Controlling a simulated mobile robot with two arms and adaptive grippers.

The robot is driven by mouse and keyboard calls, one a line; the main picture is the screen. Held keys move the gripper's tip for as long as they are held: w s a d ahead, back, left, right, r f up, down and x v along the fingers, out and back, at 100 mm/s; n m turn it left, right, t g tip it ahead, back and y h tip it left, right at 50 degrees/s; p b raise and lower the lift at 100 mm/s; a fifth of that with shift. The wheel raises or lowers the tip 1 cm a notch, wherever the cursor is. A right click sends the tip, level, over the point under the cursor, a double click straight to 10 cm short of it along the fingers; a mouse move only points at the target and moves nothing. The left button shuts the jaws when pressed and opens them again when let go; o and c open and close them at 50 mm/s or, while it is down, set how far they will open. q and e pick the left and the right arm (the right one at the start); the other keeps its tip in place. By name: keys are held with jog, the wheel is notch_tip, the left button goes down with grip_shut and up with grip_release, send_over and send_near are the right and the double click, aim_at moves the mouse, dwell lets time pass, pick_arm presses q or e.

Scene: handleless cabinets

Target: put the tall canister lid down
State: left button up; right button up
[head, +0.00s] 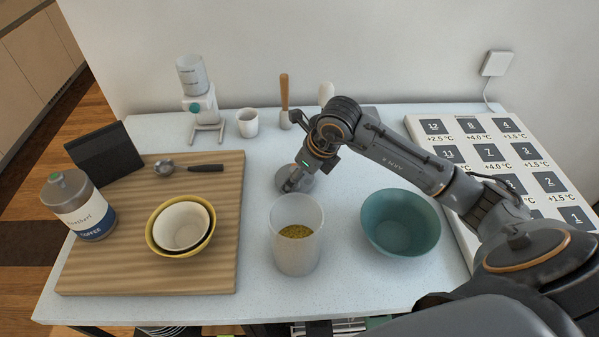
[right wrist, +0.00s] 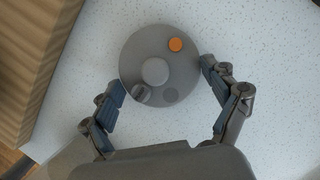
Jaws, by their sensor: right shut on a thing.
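The tall canister lid is a grey disc with a round knob, an orange dot and a dark dot on top; it fills the middle of the right wrist view (right wrist: 140,55) and shows partly in the head view (head: 306,183). My right gripper (head: 292,181) is shut on it, with a finger on either side of its rim in the right wrist view (right wrist: 163,80). The lid lies flat, at or very near the counter; I cannot tell if it touches. The tall canister (head: 296,255) stands open just in front, with yellow contents. My left gripper is not in view.
A teal bowl (head: 400,222) stands right of the canister. A wooden board (head: 215,265) at left holds nested bowls (head: 182,227), a spoon (head: 190,167) and a coffee jar (head: 80,207). A white cup (head: 247,123) and a wooden-handled tool (head: 284,95) stand behind. The counter (head: 262,160) left of the lid is clear.

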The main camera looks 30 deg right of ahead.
jog(key=shift+f, duration=0.1)
jog(key=o, duration=0.7)
jog(key=shift+f, duration=0.1)
jog(key=shift+o, duration=1.3)
jog(key=shift+r, duration=0.3)
jog(key=shift+d+r, duration=0.1)
jog(key=shift+r, duration=0.15)
jog(key=b+v, duration=0.1)
jog(key=v, duration=1)
jog(key=shift+s, duration=0.2)
